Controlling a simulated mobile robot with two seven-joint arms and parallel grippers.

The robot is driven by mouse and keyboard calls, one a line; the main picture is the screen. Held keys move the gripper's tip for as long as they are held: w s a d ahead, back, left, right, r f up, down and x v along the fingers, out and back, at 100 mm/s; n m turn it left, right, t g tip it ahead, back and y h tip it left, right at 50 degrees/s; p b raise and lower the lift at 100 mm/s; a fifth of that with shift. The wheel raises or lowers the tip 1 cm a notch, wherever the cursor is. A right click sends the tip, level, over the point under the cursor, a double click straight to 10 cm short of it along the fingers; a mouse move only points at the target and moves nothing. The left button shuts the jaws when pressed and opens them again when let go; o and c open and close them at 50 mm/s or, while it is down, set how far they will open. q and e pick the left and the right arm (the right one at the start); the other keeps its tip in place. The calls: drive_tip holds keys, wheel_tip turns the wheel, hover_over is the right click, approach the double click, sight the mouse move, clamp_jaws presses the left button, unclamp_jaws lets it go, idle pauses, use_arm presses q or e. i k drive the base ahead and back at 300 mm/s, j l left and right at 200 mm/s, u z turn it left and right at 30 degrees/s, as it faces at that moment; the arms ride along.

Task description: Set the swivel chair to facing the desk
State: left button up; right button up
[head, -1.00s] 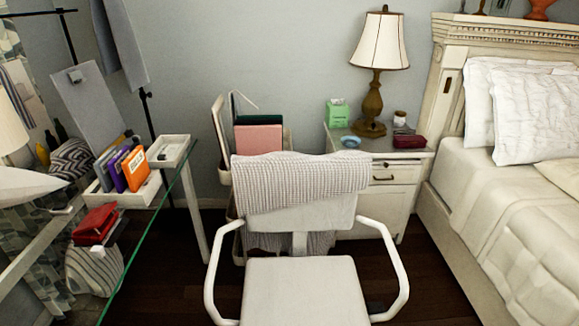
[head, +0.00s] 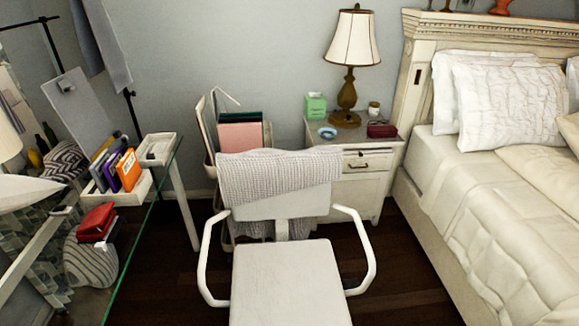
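The white swivel chair (head: 285,285) stands in the middle of the head view, with its seat toward me and its backrest toward the back wall. A grey knitted blanket (head: 280,178) hangs over the backrest. The white armrests curve out on both sides. The chair's base is out of view. The glass-topped desk (head: 135,240) runs along the left side, so the seat faces along the desk rather than at it. Neither of my grippers is in view.
A nightstand (head: 358,195) with a lamp (head: 350,60) stands behind the chair, and the bed (head: 480,200) fills the right. Books (head: 118,170) and a red item (head: 96,222) lie on the desk. Dark floor (head: 400,280) shows between chair and bed.

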sight(277, 194)
drive_tip(key=i+l+z, duration=0.15)
drive_tip(key=l+z, duration=0.2)
drive_tip(key=i+l+z, duration=0.15)
drive_tip(key=l+z, duration=0.2)
drive_tip(key=i+l+z, duration=0.65)
drive_tip(key=i, duration=0.2)
drive_tip(key=i+u, duration=0.25)
drive_tip(key=u, duration=0.15)
drive_tip(key=i+l+u, duration=0.1)
drive_tip(key=u, duration=0.35)
drive_tip(key=i+l+u, duration=0.2)
drive_tip(key=i+u, duration=0.3)
drive_tip(key=u, duration=0.35)
drive_tip(key=i+l+u, duration=0.1)
drive_tip(key=u, duration=0.35)
drive_tip(key=l+u, duration=0.2)
drive_tip(key=u, duration=0.25)
drive_tip(key=i+l+u, duration=0.15)
drive_tip(key=u, duration=0.25)
drive_tip(key=i+l+u, duration=0.1)
drive_tip(key=u, duration=0.3)
drive_tip(key=l+u, duration=0.35)
drive_tip(key=i+l+u, duration=0.1)
drive_tip(key=l+u, duration=0.4)
drive_tip(key=i+j, duration=0.05)
